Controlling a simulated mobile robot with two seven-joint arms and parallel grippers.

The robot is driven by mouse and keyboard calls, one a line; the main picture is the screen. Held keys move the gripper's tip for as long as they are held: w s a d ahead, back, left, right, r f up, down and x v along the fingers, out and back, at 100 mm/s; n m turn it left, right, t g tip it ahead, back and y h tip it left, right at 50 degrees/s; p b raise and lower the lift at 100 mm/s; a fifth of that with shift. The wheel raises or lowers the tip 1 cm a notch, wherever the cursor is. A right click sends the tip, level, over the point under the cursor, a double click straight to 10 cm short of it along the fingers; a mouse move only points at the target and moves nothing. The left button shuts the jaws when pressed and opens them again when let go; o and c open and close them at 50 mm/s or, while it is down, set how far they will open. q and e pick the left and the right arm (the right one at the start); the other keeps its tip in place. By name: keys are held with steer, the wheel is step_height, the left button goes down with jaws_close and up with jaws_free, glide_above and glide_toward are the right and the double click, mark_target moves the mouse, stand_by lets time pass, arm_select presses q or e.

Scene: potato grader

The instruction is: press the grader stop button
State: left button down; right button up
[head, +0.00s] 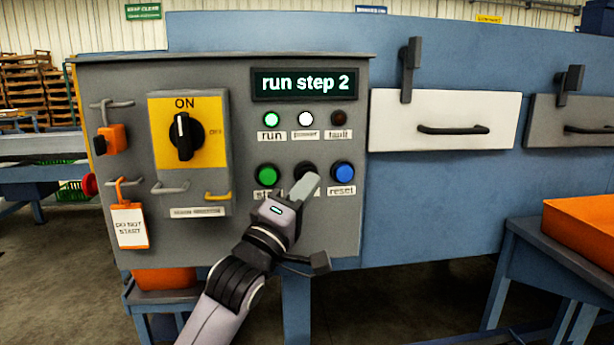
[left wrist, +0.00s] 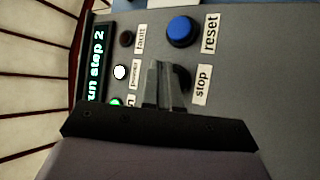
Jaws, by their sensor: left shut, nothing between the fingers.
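The black stop button (head: 304,167) sits between the green start button (head: 267,175) and the blue reset button (head: 343,173) on the grey control panel (head: 320,232). My left gripper (head: 308,184) is shut and empty, in front of the panel. My right gripper is not in view.
A display (head: 304,83) reads "run step 2", with the green run lamp (head: 271,119) and white power lamp (head: 305,119) lit. A rotary switch (head: 184,136) points to ON at left.

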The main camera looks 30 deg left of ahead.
arm_select(q)
steer(key=shift+w+a, duration=0.1)
stand_by(0.6)
steer(key=shift+w+a, duration=0.2)
steer(key=shift+w, duration=0.05)
steer(key=shift+w+a+p, duration=0.3)
steer(key=shift+w+p, duration=0.05)
steer(key=shift+w, duration=0.05)
stand_by(0.9)
steer(key=shift+s+d, duration=0.1)
steer(key=shift+s+d+p, duration=0.3)
steer(key=shift+s+d, duration=0.15)
steer(key=shift+s, duration=0.2)
steer(key=s+d, duration=0.1)
steer(key=s, duration=0.1)
steer(key=s+d+p, duration=0.1)
steer(key=s+d, duration=0.1)
stand_by(0.5)
